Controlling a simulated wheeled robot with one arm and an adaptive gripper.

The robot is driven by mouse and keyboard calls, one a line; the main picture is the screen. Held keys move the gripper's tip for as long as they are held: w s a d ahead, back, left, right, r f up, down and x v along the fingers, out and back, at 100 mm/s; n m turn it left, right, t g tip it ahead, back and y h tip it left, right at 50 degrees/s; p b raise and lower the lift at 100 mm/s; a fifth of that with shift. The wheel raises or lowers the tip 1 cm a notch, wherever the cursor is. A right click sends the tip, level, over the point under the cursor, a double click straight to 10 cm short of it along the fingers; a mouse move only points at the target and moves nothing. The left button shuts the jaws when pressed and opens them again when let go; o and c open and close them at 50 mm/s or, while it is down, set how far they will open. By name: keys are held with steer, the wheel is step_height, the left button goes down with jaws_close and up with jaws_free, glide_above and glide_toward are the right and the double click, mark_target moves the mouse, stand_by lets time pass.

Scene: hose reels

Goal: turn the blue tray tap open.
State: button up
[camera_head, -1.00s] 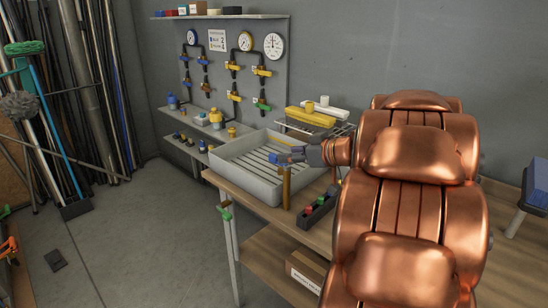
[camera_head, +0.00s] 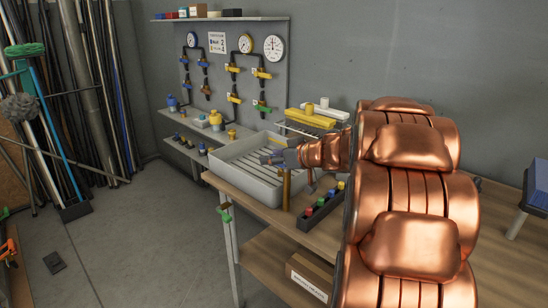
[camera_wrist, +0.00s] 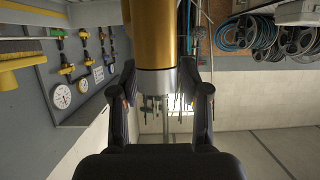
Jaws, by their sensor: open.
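My gripper (camera_head: 272,156) is over the front right part of the pale grey tray (camera_head: 222,174) on the wooden bench. A brass post (camera_head: 287,186) stands by the tray's near right side, just under my gripper. In the wrist view my gripper (camera_wrist: 158,78) is open, its two dark fingers apart. A large gold cylinder (camera_wrist: 153,32) with a grey collar shows between and beyond them; I cannot tell whether a finger touches it. I cannot make out a blue tap handle at the tray now; my gripper may hide it.
A strip with coloured knobs (camera_head: 320,209) lies right of the post. A green tap (camera_head: 225,212) is at the bench's front left corner. A wall panel carries gauges (camera_head: 273,47) and blue and yellow taps. A yellow bar (camera_head: 310,119) lies behind the tray.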

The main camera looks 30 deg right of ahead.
steer(key=shift+c, duration=0.4)
jaws_close()
